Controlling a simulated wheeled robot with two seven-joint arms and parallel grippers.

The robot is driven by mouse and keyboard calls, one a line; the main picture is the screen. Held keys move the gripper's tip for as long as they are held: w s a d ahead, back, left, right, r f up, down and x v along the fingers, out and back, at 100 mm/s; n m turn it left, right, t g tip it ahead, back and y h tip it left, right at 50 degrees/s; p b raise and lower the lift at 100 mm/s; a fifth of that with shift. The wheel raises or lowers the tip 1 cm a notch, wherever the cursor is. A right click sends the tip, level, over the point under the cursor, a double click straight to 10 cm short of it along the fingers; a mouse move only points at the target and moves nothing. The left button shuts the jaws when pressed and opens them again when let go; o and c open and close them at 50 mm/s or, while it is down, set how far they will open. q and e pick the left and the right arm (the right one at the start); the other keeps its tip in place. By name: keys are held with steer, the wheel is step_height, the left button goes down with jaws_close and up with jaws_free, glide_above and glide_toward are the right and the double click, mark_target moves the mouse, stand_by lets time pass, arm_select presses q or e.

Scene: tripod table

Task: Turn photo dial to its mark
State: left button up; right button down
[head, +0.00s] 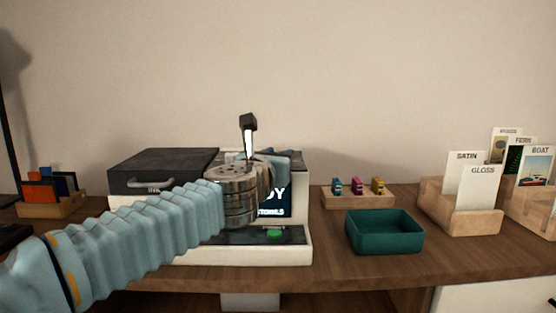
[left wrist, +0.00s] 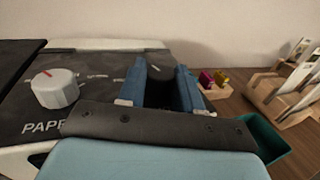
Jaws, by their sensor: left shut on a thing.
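The printer (head: 292,254) stands on the table, with a dark top panel. In the left wrist view the panel (left wrist: 105,65) carries a pale paper dial (left wrist: 54,90) with a red pointer line, beside lettering starting "PAP". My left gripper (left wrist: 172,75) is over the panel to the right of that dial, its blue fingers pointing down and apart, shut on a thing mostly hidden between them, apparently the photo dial. The dial's own mark cannot be made out. My right gripper is not in view.
A dark box with a handle (head: 160,170) adjoins the printer on the left. A teal tray (head: 385,245), a wooden holder with small colored pieces (head: 357,200) and card racks (head: 460,218) stand to the right. A card holder (head: 50,208) is at far left.

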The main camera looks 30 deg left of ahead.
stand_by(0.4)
arm_select(q)
steer(key=o, duration=1)
steer(key=p+v, duration=0.3)
steer(key=v, duration=1)
steer(key=shift+s, duration=0.4)
